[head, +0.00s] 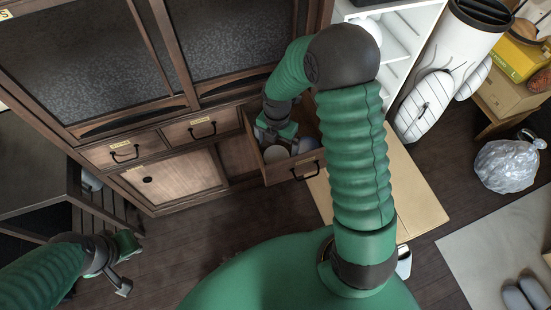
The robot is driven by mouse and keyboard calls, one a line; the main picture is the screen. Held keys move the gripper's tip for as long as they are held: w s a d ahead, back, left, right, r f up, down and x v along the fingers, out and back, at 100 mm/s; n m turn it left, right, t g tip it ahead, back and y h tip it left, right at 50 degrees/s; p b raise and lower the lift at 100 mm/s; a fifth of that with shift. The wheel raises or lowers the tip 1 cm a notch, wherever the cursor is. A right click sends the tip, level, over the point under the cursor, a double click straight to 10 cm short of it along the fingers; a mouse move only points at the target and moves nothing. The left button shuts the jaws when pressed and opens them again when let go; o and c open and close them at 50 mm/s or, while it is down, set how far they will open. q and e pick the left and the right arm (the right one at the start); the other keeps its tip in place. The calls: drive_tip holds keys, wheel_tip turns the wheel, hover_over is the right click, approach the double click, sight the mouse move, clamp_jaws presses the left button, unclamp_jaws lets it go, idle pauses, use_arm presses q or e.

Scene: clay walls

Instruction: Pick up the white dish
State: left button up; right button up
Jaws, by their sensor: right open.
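A round white dish (275,154) lies inside the open wooden drawer (290,172) of the cabinet. My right arm reaches over into this drawer. My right gripper (273,141) is open, just above and beside the dish, and its fingers partly cover the dish's left side. I cannot tell whether they touch it. A greyish rounded item (305,145) lies to the right of the dish in the same drawer. My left gripper (128,266) is at the lower left, open and empty above the floor, away from the drawer.
The dark wooden cabinet (175,180) has two shut drawers left of the open one. A white shelf unit (403,45) stands to the right. A dark table (35,180) is at the left. A clear bag (508,165) and slippers (525,293) lie at the right.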

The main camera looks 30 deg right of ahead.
sight(278, 154)
drive_tip(key=f, duration=0.2)
drive_tip(key=f+b, duration=0.1)
drive_tip(key=f, duration=0.1)
drive_tip(key=shift+s+d+f+b, duration=0.15)
drive_tip(key=shift+d+f+b, duration=0.05)
drive_tip(key=shift+f+b, duration=0.1)
drive_tip(key=shift+r, duration=0.1)
drive_tip(key=shift+a, duration=0.1)
drive_tip(key=shift+c, duration=1)
drive_tip(key=c, duration=1.2)
